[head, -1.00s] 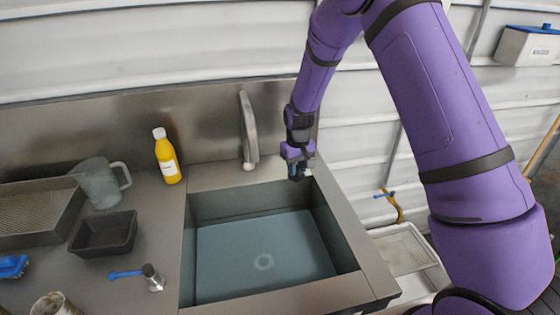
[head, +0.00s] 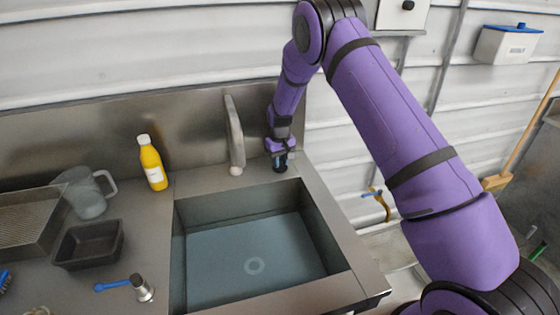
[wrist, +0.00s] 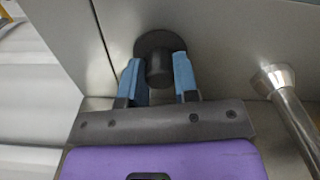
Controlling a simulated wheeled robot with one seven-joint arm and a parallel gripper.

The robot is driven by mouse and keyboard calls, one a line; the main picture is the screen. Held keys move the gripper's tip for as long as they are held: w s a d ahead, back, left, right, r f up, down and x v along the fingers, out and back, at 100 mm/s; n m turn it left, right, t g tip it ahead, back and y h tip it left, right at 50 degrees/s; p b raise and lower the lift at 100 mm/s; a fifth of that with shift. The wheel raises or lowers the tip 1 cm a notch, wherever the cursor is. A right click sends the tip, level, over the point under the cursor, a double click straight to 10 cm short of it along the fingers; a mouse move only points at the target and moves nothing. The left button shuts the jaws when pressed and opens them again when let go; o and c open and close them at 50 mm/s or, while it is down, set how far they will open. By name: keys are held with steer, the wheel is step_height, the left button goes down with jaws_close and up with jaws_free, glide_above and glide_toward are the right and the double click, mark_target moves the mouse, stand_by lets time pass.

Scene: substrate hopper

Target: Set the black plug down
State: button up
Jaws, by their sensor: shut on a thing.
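The black plug (wrist: 157,47) is a round dark disc with a knob, seen in the wrist view between the blue fingertips of my gripper (wrist: 160,75). My gripper is shut on its knob. In the head view the plug (head: 280,168) shows as a dark shape under my gripper (head: 280,155), at the back right corner of the sink's rim. It is at or just above the steel surface; I cannot tell whether it touches.
The sink (head: 250,250) holds water, with a pale ring at its bottom. The tap (head: 235,135) stands left of my gripper. A yellow bottle (head: 152,165), a jug (head: 85,195), a black tray (head: 90,245) and a blue-handled tool (head: 140,288) are on the left counter.

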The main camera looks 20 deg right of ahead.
steer(key=shift+f, duration=0.15)
steer(key=o, duration=0.9)
